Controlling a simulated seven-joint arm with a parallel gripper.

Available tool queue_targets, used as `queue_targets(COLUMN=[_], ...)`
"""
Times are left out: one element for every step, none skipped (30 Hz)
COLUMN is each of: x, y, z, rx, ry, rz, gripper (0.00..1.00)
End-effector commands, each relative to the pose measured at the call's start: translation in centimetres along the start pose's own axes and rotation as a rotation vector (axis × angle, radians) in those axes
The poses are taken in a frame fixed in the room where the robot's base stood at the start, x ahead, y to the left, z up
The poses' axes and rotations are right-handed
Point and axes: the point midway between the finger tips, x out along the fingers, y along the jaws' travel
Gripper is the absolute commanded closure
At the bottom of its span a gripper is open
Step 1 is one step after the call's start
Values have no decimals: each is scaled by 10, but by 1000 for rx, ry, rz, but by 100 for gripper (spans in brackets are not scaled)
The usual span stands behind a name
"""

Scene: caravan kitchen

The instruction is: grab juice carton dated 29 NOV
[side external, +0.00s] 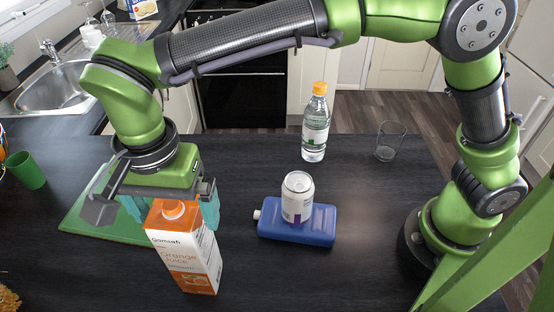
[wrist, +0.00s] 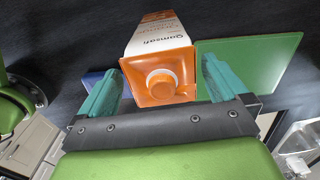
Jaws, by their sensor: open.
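An orange and white juice carton (side external: 186,255) with an orange cap stands upright on the dark counter in the side external view. Its label reads orange juice; I cannot read a date on it. In the wrist view the carton top (wrist: 160,78) shows from above, with its cap facing the camera. My gripper (side external: 172,212) is open over the carton's top. In the wrist view its teal fingers (wrist: 160,85) stand on either side of the carton top, apart from each other; I cannot tell whether they touch it.
A green board (side external: 92,215) lies left of and behind the carton. To the right, a white can (side external: 297,198) stands on or just behind a blue flat container (side external: 300,228). A clear bottle (side external: 316,125) and an empty glass (side external: 389,142) stand farther back. A green cup (side external: 26,170) is at the left.

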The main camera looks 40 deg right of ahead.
Motion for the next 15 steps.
queue_targets(x=[10, 14, 20, 24, 27, 31, 33, 34, 35, 35, 35, 35, 35, 35, 35], y=[-1, -1, -1, -2, -2, -2, -2, -2, -2, -2, -2, -2, -2, -2, -2], z=[-1, -1, -1, -1, -1, -1, -1, -1, -1, -1, -1, -1, -1, -1, -1], rx=[0, 0, 0, 0, -1, -1, -1, -1, 0, 0, 0, 0, 0, 0, 0], ry=[1, 0, 0, 0, 0, 0, 0, 0, -1, -1, -1, -1, -1, -1, -1], rz=[4, 4, 4, 3, 3, 2, 2, 2, 1, 0, 0, 0, 0, 0, 0], gripper=[0, 0, 0, 0, 0, 0, 0, 0, 0, 0, 0, 0, 0, 0, 0])
